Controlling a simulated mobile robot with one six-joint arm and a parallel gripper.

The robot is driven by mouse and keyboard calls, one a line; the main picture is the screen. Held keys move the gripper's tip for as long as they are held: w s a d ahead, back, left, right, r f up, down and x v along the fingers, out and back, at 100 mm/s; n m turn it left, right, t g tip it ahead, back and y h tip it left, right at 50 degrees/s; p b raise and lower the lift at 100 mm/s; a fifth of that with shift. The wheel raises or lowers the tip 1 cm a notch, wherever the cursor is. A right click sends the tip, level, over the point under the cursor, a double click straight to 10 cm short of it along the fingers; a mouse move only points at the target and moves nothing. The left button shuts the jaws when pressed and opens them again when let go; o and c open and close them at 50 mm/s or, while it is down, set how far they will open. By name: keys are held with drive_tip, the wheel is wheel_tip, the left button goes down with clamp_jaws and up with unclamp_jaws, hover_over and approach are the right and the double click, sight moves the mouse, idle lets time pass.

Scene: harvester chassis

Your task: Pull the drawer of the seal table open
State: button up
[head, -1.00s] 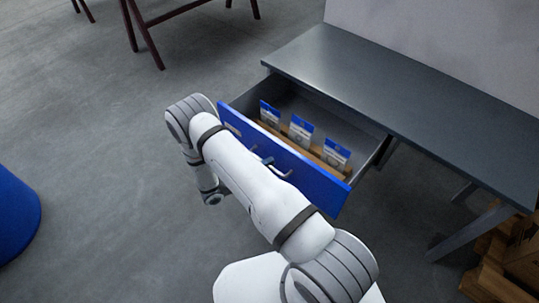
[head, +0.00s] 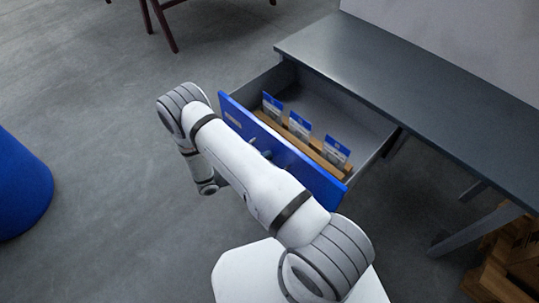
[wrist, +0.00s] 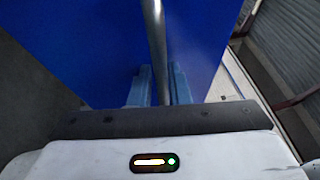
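The seal table (head: 420,85) is dark grey, and its drawer (head: 345,115) stands well out from under the top. The drawer's blue front panel (head: 310,172) faces my arm. It also fills much of the wrist view (wrist: 85,45). In the wrist view the metal handle bar (wrist: 155,45) runs between the two blue-grey fingers of my gripper (wrist: 158,88), which sit close against it on both sides. In the head view my arm hides most of the gripper and handle.
Several blue-and-white packets (head: 300,125) stand in a row in the drawer by a brown strip. A blue round object (head: 20,185) stands on the floor at left. Wooden crates (head: 505,265) sit at lower right, near a table leg. The grey floor at left is mostly clear.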

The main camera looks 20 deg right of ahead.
drive_tip(key=a, duration=0.2)
drive_tip(key=a+f, duration=0.1)
drive_tip(key=a, duration=0.4)
drive_tip(key=shift+s+a+f, duration=0.2)
drive_tip(key=shift+s+a, duration=0.05)
drive_tip(key=shift+a, duration=0.15)
idle(0.3)
drive_tip(key=s+d+r+m+g+y+p, duration=0.1)
drive_tip(key=d+r+m+g+y+p, duration=0.15)
drive_tip(key=r+m, duration=0.55)
drive_tip(key=s+d+r+m+g+y+p, duration=0.1)
drive_tip(key=r+m+g+y+p, duration=0.2)
drive_tip(key=r, duration=0.8)
drive_tip(key=s+d+r+m+g+y+p, duration=0.1)
drive_tip(key=d+r+m+y+p, duration=0.15)
drive_tip(key=r+m+y, duration=0.55)
drive_tip(key=s+r+m+t+y+p, duration=0.2)
drive_tip(key=s+r+m+p, duration=0.1)
drive_tip(key=r, duration=0.6)
drive_tip(key=s+r+m+t+y+p, duration=0.2)
drive_tip(key=s+r+m+t+p, duration=0.1)
drive_tip(key=r+m, duration=0.5)
drive_tip(key=s+d+r+m+t+y+p, duration=0.1)
drive_tip(key=s+r+m+p, duration=0.4)
drive_tip(key=r, duration=0.5)
drive_tip(key=shift+s+m+t+y, duration=0.4)
drive_tip(key=shift+s+t+y, duration=0.35)
drive_tip(key=shift+s+t, duration=0.15)
